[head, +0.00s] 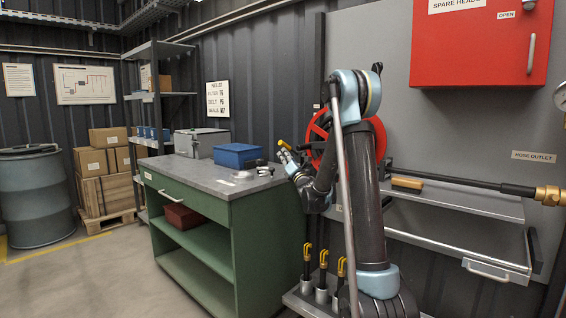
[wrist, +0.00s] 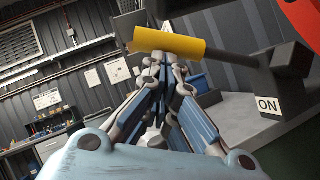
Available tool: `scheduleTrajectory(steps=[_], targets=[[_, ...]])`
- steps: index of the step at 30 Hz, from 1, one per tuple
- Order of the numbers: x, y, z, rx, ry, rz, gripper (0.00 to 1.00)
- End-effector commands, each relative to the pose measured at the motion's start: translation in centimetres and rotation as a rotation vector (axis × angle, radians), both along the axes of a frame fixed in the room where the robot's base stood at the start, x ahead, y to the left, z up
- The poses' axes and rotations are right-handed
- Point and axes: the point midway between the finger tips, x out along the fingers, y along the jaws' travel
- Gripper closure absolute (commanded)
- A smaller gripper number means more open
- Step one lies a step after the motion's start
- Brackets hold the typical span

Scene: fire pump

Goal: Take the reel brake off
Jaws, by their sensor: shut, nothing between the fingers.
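The reel brake lever shows as a yellow grip (wrist: 170,42) on a dark bar in the wrist view. The bar runs right to a dark block beside an ON label (wrist: 267,104). The yellow grip also shows small in the head view (head: 284,145), left of the red reel (head: 378,138), which my arm partly hides. My gripper (wrist: 165,65) is shut and empty, its tips close to the grip's underside in the picture. I cannot tell whether they touch it. In the head view my gripper (head: 288,158) is just below the grip.
A green workbench (head: 235,205) with a blue box (head: 237,155) stands left of my arm. Several yellow-handled tools (head: 323,260) stand in holders low beside the arm. A shelf (head: 460,198) and a hose nozzle with brass end (head: 548,195) are at right. Floor at left front is clear.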

Motion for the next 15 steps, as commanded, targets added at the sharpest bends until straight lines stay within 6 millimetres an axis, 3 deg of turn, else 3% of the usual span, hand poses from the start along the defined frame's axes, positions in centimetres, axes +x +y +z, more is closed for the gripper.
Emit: scheduleTrajectory(steps=[9,15], targets=[[0.6,-0.6,2.8,0.128,0.148,-0.001,1.00],[0.9,-0.8,3.5,0.169,0.195,0.000,1.00]])
